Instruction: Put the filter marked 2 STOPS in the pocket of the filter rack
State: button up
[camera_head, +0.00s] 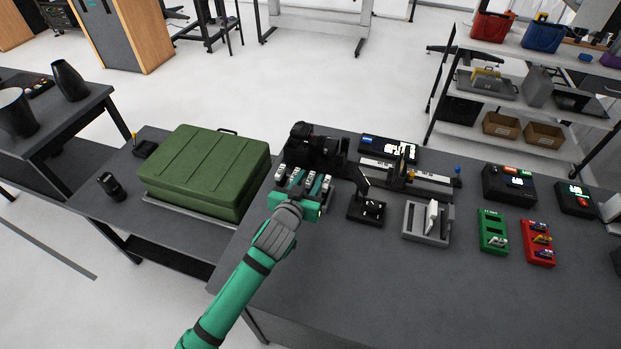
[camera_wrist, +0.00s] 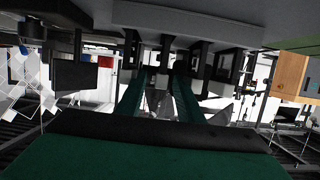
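The grey filter rack (camera_head: 412,234) stands on the dark bench right of my gripper. An upright white plate (camera_head: 431,215) sits in it. No 2 STOPS marking can be read, so I cannot tell which piece is that filter. My gripper (camera_head: 306,182) is over the bench's left part, near the black device and left of the rack. In the wrist view, two green fingers (camera_wrist: 160,80) point away from the camera with a pale grey area between them. I cannot tell if they hold anything.
A black device (camera_head: 316,150) is just behind my gripper. A small black stand (camera_head: 367,208) is between gripper and rack, with a rail unit (camera_head: 420,180) behind. Green (camera_head: 492,222) and red (camera_head: 537,254) trays lie right. A green case (camera_head: 205,165) is left. The front bench is clear.

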jog(key=v, duration=1)
jog(key=shift+a, duration=0.1)
dwell(0.3)
